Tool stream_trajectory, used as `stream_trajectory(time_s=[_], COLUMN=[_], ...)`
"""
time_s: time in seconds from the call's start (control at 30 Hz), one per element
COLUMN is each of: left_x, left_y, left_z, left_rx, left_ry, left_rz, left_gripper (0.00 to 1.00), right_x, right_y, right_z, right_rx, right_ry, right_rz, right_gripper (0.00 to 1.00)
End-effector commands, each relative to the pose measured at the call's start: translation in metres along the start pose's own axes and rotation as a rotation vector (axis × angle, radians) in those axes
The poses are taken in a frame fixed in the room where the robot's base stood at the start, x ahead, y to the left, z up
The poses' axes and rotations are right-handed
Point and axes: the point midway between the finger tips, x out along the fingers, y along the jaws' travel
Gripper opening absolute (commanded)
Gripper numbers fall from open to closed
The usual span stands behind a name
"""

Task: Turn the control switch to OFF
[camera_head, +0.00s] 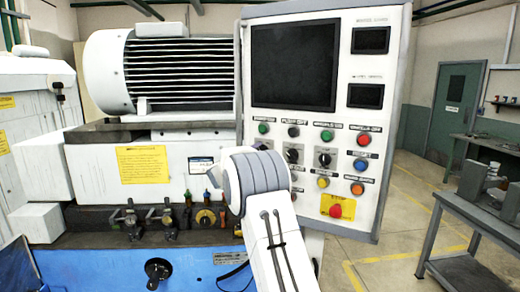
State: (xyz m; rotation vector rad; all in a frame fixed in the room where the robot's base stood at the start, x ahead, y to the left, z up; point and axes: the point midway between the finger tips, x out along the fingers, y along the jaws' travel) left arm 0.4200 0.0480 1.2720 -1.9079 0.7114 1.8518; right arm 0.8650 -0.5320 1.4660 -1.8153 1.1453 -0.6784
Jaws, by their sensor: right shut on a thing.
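The control panel (402,100) stands upright, with a dark screen and rows of coloured buttons and black rotary switches. My right gripper (252,178) is at the panel's lower left, shut on a control switch. My own white and grey wrist hides the fingertips and the switch they hold, so its setting cannot be read. My left gripper is out of view.
A red emergency button (335,211) on a yellow plate sits at the panel's bottom. A motor (180,72) and several valve levers (131,219) are on the machine at left. A grey workbench (462,213) stands at right, with open floor before it.

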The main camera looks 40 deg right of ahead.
Motion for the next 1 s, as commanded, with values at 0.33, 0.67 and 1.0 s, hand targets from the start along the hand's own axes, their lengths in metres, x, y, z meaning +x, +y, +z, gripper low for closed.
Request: stream_trajectory(time_s=[0.33,0.67,1.0], left_x=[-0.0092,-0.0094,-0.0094], left_y=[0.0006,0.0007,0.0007], left_z=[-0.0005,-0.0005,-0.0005], left_rx=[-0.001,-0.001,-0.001], left_ry=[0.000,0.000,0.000], left_rz=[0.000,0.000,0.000], left_gripper=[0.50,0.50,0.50], right_x=[-0.0003,-0.0002,-0.0001], right_y=[0.0006,0.0012,0.0009], right_z=[0.0009,0.0013,0.0010], right_rx=[-0.113,-0.128,-0.126], right_ry=[-0.002,-0.002,-0.002], right_rz=[0.002,0.001,0.001], right_gripper=[0.00,0.00,0.78])
